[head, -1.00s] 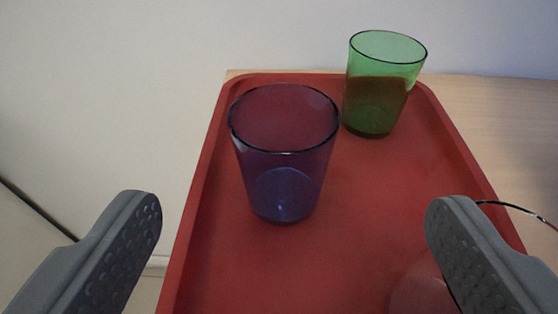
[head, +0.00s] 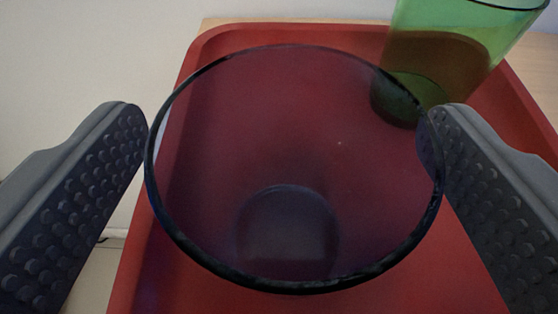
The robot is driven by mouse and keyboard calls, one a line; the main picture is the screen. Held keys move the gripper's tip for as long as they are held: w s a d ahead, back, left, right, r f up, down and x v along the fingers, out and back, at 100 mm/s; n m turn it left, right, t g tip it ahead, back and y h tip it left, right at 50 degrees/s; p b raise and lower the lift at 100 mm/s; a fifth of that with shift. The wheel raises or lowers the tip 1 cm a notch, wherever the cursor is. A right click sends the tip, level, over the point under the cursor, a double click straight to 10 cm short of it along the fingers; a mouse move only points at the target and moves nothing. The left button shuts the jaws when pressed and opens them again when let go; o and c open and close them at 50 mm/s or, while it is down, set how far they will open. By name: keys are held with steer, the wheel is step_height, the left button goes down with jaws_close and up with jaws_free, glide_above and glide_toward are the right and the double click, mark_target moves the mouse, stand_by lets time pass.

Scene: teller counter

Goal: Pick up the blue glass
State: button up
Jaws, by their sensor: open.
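The blue glass (head: 290,225) stands upright on the red tray (head: 150,262) in the head view. It is see-through and looks purple against the red. Its wide rim fills the middle of the picture. My gripper (head: 290,120) is open, with one grey finger on each side of the glass. The left finger is close to the rim's left edge. The right finger overlaps the rim's right edge in the picture; I cannot tell whether either finger touches the glass.
A green glass (head: 440,55) stands on the tray behind and right of the blue glass, close to my right finger in the picture. A wooden counter (head: 545,50) shows beyond the tray. A pale wall is at the left and back.

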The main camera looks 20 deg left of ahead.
steer(key=shift+w+a+f, duration=0.1)
steer(key=shift+w+f, duration=0.05)
steer(key=shift+w, duration=0.15)
steer(key=c, duration=1.1)
